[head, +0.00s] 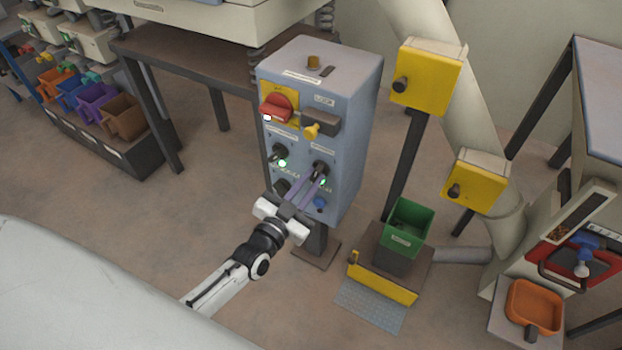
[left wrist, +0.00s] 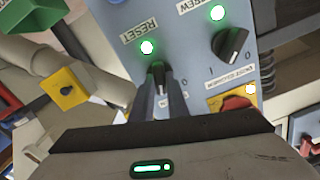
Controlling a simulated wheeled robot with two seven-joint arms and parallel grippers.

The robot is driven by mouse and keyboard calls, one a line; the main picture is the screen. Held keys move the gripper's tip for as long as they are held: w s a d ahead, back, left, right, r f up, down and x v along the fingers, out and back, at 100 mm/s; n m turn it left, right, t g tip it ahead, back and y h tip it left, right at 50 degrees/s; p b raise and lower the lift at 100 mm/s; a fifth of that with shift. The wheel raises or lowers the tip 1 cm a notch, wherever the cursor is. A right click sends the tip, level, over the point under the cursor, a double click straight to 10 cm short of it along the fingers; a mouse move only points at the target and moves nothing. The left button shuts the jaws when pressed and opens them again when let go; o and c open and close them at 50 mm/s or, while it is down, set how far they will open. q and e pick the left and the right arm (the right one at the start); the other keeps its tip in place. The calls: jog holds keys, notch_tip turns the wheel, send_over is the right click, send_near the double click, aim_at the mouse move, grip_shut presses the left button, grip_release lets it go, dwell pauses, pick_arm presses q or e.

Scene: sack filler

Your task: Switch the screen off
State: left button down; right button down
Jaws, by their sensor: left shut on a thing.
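A blue-grey control cabinet (head: 345,130) stands on a post, with several controls on its front. My left gripper (head: 318,176) reaches up from below to the black knob (head: 320,167) at the right of the middle row. In the left wrist view that knob (left wrist: 157,72) is between the fingertips, and my gripper is shut on it. The green lamp (left wrist: 148,47) beside this knob is lit. A second black knob (left wrist: 230,43) beside it also has a lit green lamp (left wrist: 217,12). The label of the gripped knob is mostly hidden by the fingers. My right gripper is out of view.
Above the gripped knob are a red rotary switch (head: 276,107) on a yellow plate and a yellow handle (head: 311,131). A blue button (head: 319,204) sits below. Yellow boxes (head: 428,78), a green bin (head: 407,228) and a foot plate (head: 373,302) stand to the right.

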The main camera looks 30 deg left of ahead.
pick_arm(q)
jog(key=n, duration=0.5)
jog(key=shift+n, duration=0.3)
jog(key=n, duration=0.5)
jog(key=shift+n, duration=0.4)
jog(key=c, duration=1.7)
grip_release()
jog(key=s, duration=0.7)
jog(key=s+a+p, duration=0.1)
jog(key=s, duration=0.2)
jog(key=shift+s, duration=0.15)
